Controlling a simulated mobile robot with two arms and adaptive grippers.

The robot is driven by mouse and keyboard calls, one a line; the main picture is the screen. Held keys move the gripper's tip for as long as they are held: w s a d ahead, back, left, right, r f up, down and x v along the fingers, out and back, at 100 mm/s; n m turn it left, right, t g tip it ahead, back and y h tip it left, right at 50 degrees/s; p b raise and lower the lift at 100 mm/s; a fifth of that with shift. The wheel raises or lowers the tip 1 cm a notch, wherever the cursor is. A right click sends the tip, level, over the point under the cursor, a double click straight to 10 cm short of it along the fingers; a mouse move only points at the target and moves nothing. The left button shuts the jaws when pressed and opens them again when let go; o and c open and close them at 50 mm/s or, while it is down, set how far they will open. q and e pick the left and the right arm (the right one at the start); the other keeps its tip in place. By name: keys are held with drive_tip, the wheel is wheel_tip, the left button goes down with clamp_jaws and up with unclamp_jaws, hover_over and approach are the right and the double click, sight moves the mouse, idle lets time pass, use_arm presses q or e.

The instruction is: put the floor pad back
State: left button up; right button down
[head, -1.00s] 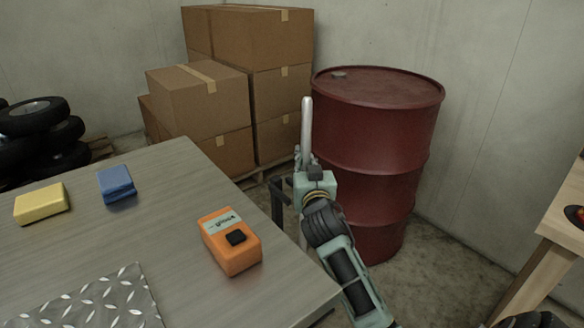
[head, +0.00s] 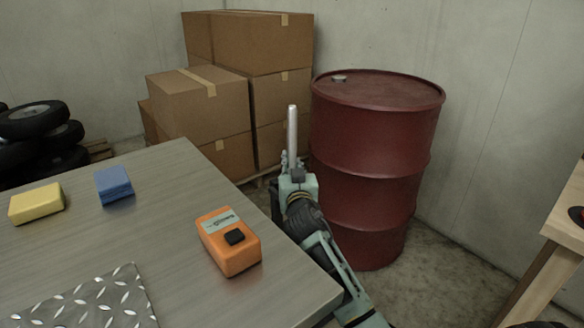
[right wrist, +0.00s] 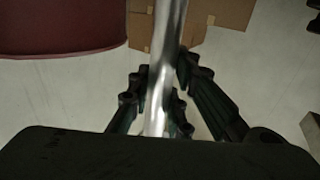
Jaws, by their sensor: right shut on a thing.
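My right gripper (head: 292,172) is beyond the right edge of the metal table, in front of the red drum. It is shut on a bright metal rod (head: 292,126), which stands nearly upright. In the right wrist view the rod (right wrist: 165,75) runs between the dark fingers (right wrist: 163,95). The rod's lower end is hidden. A diamond-pattern metal plate (head: 100,300) lies on the table at the bottom left, cut off by the frame. I cannot tell which thing is the floor pad. My left gripper is not in view.
On the table (head: 165,240) are an orange box (head: 228,252), a blue block (head: 115,185) and a yellow block (head: 37,203). The red drum (head: 370,170) and stacked cartons (head: 200,100) stand behind. A wooden bench (head: 568,215) is at the right. Floor shows between drum and bench.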

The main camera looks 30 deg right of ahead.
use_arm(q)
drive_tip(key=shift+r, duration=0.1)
use_arm(e)
drive_tip(key=c, duration=2)
unclamp_jaws()
drive_tip(key=o, duration=0.4)
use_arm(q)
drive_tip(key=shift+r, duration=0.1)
